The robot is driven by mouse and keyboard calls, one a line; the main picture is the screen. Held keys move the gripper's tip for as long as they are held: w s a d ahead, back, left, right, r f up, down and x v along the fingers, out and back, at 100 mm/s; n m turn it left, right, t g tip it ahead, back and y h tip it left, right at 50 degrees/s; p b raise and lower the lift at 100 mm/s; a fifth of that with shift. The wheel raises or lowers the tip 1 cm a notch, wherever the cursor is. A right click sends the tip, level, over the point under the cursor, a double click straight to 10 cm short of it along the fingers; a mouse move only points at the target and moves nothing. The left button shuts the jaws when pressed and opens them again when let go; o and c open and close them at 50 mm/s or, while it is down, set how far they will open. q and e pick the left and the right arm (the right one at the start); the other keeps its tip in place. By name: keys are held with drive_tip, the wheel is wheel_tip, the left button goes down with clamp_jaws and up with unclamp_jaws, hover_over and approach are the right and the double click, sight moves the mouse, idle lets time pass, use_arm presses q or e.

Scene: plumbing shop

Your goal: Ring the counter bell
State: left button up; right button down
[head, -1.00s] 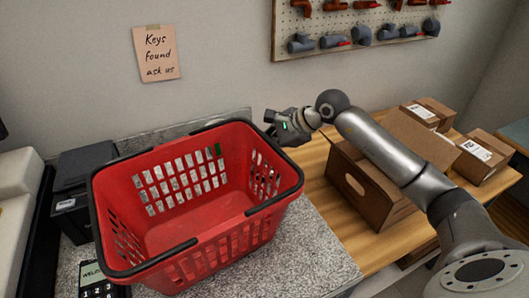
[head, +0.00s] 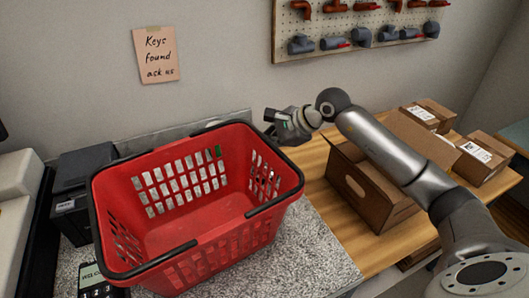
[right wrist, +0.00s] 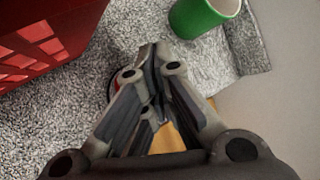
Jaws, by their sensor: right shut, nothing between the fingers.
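I cannot make out the counter bell in the head view; the red basket (head: 170,225) blocks part of the counter. My right gripper (head: 272,128) is behind the basket's far right corner, near the counter's back edge. In the right wrist view its fingers (right wrist: 153,52) are shut with nothing between them, pointing down over the speckled counter. A small curved dark-red edge (right wrist: 112,86) shows just left of the fingers, mostly hidden by them. I cannot tell whether it is the bell or whether the fingers touch it. My left gripper is out of view.
A green cup (right wrist: 203,14) stands beyond the fingertips, close by. The basket (right wrist: 38,38) is on their left. An open cardboard box (head: 362,190) stands on the wooden table at the right. A card terminal (head: 97,280) and a black device (head: 75,215) are at the left.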

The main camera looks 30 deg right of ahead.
drive_tip(key=shift+r, duration=0.15)
drive_tip(key=shift+r+p, duration=1.35)
drive_tip(key=shift+r, duration=1.6)
drive_tip(key=shift+r, duration=0.1)
